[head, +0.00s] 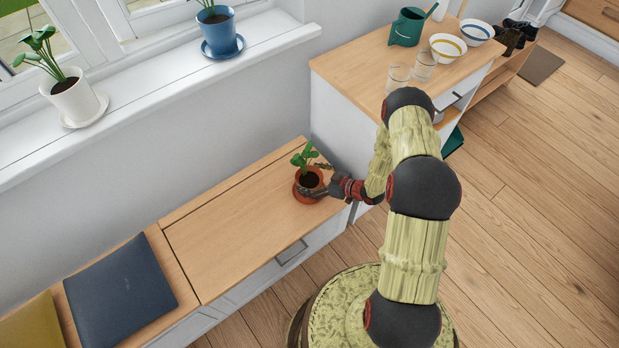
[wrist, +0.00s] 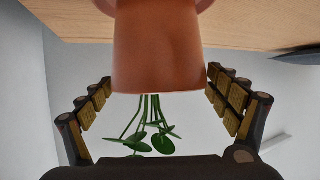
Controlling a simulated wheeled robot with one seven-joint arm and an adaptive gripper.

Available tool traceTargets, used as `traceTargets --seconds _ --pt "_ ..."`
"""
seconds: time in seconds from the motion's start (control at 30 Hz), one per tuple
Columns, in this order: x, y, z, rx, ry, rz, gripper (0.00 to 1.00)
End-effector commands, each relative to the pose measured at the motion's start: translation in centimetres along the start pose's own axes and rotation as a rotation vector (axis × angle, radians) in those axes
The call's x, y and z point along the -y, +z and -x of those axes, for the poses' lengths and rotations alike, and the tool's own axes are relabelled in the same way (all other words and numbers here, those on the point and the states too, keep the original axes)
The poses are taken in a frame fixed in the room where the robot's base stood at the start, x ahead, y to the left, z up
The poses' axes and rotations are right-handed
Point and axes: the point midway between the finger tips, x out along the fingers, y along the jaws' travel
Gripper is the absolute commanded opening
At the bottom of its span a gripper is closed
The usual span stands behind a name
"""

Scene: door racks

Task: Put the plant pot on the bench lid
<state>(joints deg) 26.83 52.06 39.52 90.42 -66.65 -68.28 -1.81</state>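The plant pot (head: 307,183), terracotta with a small green plant, stands upright in a terracotta saucer on the right end of the wooden bench lid (head: 230,228). My gripper (head: 318,179) is at the pot's right side, with a finger on either side of it. In the wrist view the pot (wrist: 158,50) appears upside down between the two fingers. The fingers are spread wide, with their tips close to its sides and a thin gap visible. Whether a tip touches the pot's far side is hidden.
A dark cushion (head: 120,288) lies on the bench's left part. The windowsill (head: 150,92) behind holds a white pot (head: 77,102) and a blue pot (head: 217,33). A cabinet (head: 350,62) with glasses, bowls and a green watering can stands to the right. The lid's middle is clear.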

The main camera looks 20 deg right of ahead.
Motion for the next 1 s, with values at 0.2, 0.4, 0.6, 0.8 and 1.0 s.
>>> traceTargets --seconds 0.2,0.4,0.6,0.8,1.0 --pt "0.0 0.0 0.0 0.0 0.0 0.0 0.96" --pt "0.0 -0.1 0.0 0.0 0.0 0.0 0.96" --pt "-0.1 -0.3 1.9 0.0 0.003 -0.001 0.96" --pt "-0.1 -0.4 6.1 0.0 0.005 -0.003 0.96" --pt "-0.2 -0.4 9.8 0.0 0.004 -0.001 0.96"
